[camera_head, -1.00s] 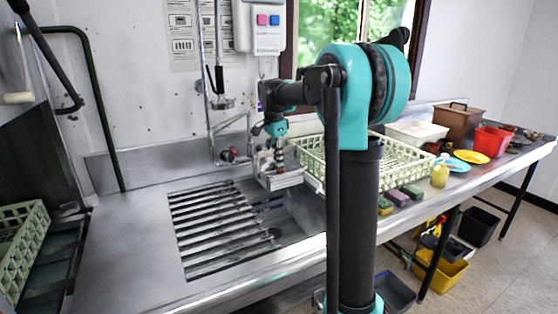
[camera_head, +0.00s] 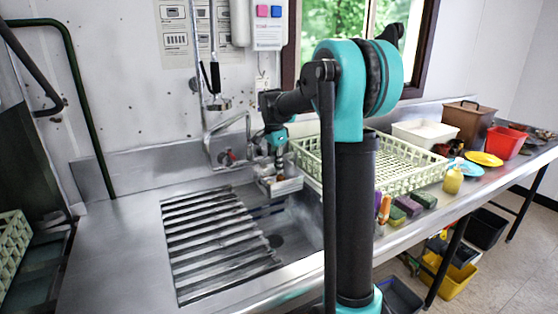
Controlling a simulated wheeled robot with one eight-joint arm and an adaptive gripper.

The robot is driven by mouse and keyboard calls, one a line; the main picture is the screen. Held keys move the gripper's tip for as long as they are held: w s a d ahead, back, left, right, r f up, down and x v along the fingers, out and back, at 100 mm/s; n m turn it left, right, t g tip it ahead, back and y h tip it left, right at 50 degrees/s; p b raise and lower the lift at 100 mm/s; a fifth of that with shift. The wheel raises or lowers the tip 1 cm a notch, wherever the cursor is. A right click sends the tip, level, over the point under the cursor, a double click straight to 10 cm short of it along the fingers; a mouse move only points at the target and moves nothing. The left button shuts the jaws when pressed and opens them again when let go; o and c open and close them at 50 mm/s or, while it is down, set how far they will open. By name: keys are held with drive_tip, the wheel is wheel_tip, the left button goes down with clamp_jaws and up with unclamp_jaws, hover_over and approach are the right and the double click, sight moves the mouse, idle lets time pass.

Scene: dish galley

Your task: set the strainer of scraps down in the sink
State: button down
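The strainer of scraps (camera_head: 285,186) is a small pale box-shaped basket with dark bits in it. It is at the back of the open right part of the sink (camera_head: 297,232), close to the green rack's left end. My gripper (camera_head: 279,172) points down at the strainer from above. Its fingers are small and partly hidden, so I cannot tell whether they are closed on it. I also cannot tell whether the strainer hangs or rests on something. A slatted grid (camera_head: 215,240) covers the left part of the sink.
A pale green dish rack (camera_head: 400,181) stands right of the sink. Sponges (camera_head: 408,206) and a yellow bottle (camera_head: 453,180) sit along the front edge. The tap (camera_head: 228,157) rises behind the sink. The left counter (camera_head: 115,240) is bare.

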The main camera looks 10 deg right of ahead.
wheel_tip(320, 180, down, 30)
drive_tip(key=shift+f, duration=0.2)
idle(1.6)
drive_tip(key=c, duration=1.6)
unclamp_jaws()
drive_tip(key=shift+c, duration=0.2)
drive_tip(key=shift+r, duration=0.15)
